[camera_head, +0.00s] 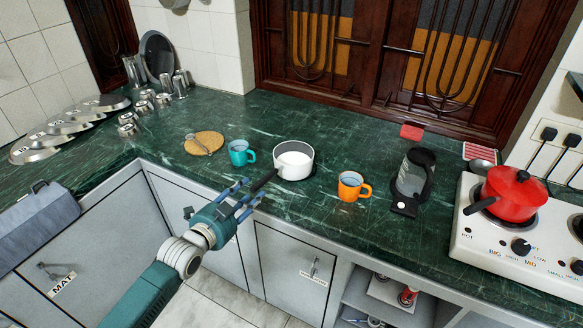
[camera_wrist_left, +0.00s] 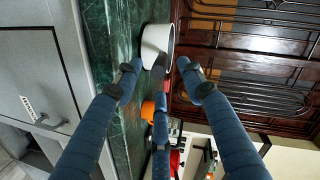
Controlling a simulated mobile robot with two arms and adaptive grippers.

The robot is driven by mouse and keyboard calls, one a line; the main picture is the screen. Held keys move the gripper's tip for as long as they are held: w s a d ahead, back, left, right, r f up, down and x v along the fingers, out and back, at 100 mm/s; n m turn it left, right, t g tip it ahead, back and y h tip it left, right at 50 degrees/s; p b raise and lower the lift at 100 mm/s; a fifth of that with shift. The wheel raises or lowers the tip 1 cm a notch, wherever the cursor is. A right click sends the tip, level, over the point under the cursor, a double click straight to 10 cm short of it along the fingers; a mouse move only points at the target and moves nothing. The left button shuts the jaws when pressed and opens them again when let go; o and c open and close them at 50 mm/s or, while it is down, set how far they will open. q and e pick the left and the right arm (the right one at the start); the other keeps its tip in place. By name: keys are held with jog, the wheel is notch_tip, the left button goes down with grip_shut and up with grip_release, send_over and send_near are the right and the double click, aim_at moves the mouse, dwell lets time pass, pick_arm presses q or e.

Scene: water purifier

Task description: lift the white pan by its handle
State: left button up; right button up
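The white pan (camera_head: 294,172) stands upright on the green marble counter. Its dark handle (camera_head: 263,181) points to the front left, toward my left gripper. My left gripper (camera_head: 253,190) is open at the handle's end, near the counter's front edge. In the left wrist view the pan (camera_wrist_left: 157,40) is ahead, and its handle (camera_wrist_left: 158,66) lies between the spread blue fingertips (camera_wrist_left: 160,72). I cannot tell whether any finger touches it. My right gripper is in neither view.
A teal mug (camera_head: 238,153) stands left of the pan and an orange mug (camera_head: 349,187) to its right. Further right are a dark glass jug (camera_head: 412,178) and a red pot (camera_head: 513,195) on a white stove (camera_head: 480,235). A round wooden board (camera_head: 206,142) lies left.

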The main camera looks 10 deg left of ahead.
aim_at(253, 189)
pick_arm(q)
jog(key=shift+p+x, duration=0.4)
jog(key=shift+x, duration=2)
jog(key=shift+s+a+f, duration=0.1)
jog(key=shift+f, duration=0.05)
grip_shut()
jog(key=shift+r, duration=0.2)
